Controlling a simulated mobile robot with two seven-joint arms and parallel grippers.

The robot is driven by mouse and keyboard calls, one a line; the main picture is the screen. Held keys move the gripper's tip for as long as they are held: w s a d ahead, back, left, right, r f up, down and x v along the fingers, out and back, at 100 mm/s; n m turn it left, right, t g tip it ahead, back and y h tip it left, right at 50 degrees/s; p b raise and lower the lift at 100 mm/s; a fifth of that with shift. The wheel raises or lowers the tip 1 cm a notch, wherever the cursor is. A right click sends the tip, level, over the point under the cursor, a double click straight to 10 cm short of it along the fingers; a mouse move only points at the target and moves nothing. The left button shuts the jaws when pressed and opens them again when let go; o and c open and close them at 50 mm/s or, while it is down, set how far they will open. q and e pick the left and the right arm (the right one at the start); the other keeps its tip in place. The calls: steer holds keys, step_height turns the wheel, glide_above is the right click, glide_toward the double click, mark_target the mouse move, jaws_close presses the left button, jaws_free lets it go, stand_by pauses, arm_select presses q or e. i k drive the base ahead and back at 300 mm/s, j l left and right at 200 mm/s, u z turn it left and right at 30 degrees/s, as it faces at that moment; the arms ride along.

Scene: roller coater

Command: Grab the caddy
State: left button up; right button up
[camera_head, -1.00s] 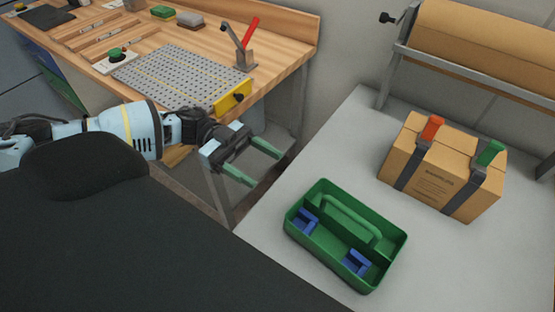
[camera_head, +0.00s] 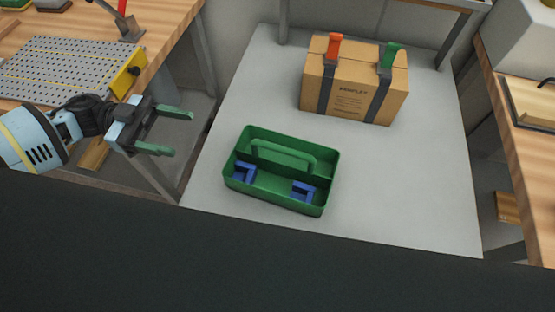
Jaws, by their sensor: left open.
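The green caddy (camera_head: 272,199) sits upright on the grey table (camera_head: 410,200). It is an open tray with a green handle (camera_head: 283,157) along its middle and blue corner-shaped pieces (camera_head: 303,191) in its near compartment. My left gripper (camera_head: 182,132) is open and empty, with green fingers pointing right. It is to the left of the caddy, apart from it, by the table's left edge. My right gripper does not show.
A cardboard box (camera_head: 352,88) with dark straps and an orange and a green clamp handle stands behind the caddy. A wooden bench with a perforated plate (camera_head: 65,68) is at left; another wooden bench (camera_head: 520,140) is at right.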

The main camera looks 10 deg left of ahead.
mark_target(280, 158)
steer(key=l, duration=0.45)
steer(key=k+l, duration=0.15)
steer(key=l, duration=0.7)
steer(key=k+u, duration=0.05)
